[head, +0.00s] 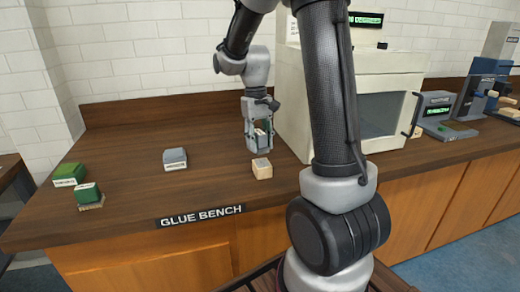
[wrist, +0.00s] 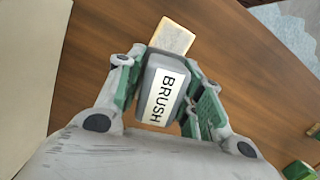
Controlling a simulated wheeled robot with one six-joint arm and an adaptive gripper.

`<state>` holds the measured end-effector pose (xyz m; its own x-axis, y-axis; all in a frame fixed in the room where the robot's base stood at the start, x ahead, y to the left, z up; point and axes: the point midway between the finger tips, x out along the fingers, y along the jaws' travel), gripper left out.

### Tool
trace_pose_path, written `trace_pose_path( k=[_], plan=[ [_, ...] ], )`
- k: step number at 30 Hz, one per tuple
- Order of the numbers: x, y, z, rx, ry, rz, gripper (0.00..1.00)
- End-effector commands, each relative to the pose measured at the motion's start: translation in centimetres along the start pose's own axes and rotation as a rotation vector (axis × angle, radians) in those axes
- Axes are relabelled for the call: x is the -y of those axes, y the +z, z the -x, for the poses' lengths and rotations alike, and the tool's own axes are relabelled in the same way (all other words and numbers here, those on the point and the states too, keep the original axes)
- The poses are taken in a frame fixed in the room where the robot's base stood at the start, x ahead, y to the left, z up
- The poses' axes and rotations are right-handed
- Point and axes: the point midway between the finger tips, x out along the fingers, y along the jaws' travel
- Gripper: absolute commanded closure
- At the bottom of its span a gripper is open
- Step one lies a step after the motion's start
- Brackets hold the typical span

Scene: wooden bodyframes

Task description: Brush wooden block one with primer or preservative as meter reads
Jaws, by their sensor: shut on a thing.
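My gripper (head: 258,133) is shut on a grey brush with a white label reading BRUSH (wrist: 162,95). It holds the brush low over the bench beside the white cabinet; whether the brush touches the bench cannot be told. A small pale wooden block (head: 262,169) sits on the bench just in front of the gripper. The block also shows past the brush in the wrist view (wrist: 173,36). A grey meter (head: 437,108) with a green display stands at the right; its reading is too small to make out.
A grey container (head: 175,159) stands left of the gripper. A green container (head: 69,175) and a green brush-like item (head: 89,195) sit at the far left. The white cabinet (head: 300,105) closes off the right side. Brown bench top (head: 125,135) is clear between them.

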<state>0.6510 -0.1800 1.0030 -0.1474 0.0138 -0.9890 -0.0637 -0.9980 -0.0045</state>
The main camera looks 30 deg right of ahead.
Motion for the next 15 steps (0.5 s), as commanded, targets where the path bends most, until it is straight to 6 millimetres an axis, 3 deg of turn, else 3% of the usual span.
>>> trace_pose_path(
  k=[15],
  plan=[
    [0.1,0.7,4.5,0.000,0.000,0.001,0.93]
  ],
)
